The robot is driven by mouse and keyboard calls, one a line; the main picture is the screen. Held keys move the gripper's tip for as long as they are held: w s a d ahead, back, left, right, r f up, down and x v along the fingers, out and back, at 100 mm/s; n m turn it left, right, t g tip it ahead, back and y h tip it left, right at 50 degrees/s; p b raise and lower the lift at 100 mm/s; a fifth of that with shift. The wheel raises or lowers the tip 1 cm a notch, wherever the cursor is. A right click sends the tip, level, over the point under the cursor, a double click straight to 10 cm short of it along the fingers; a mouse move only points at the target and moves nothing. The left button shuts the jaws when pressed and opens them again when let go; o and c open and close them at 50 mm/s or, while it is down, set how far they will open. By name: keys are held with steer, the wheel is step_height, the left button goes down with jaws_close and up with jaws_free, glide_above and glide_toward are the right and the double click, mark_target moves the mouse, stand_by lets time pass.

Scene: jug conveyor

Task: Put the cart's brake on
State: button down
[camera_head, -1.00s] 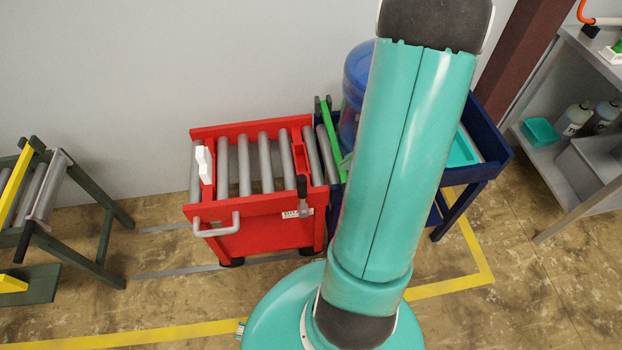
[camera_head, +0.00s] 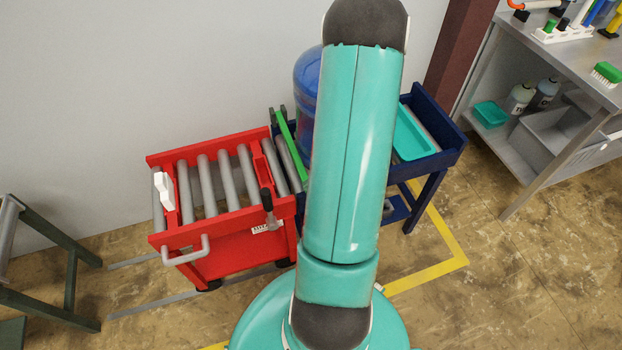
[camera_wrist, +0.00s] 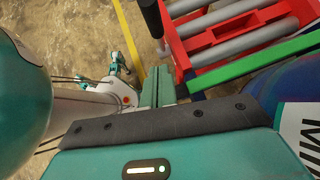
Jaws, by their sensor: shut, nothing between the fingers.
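The red cart (camera_head: 235,240) with grey rollers stands left of my arm in the head view. On its front right is a lever with a black grip (camera_head: 267,199), standing roughly upright beside a small white label; I take it for the brake. In the wrist view a black grip (camera_wrist: 151,17) shows at the top, by the cart's red frame (camera_wrist: 180,57). My gripper (camera_wrist: 159,72) is shut and empty, just below that grip in the picture and apart from it. In the head view my gripper is out of sight.
A blue stand (camera_head: 433,165) with a blue jug (camera_head: 306,85) adjoins the cart on the right, with a green bar (camera_head: 289,140) between. A grey workbench (camera_head: 535,70) is at far right, a dark green stand (camera_head: 72,285) at left. Floor in front right is clear.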

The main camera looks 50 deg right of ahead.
glide_toward(269, 209)
step_height(269, 209, down, 3)
steer(key=d, duration=0.2)
steer(key=w+a, duration=0.2)
steer(key=w, duration=0.1)
steer(key=shift+w+a+r, duration=0.1)
steer(key=shift+a+r, duration=0.1)
steer(key=shift+a, duration=0.15)
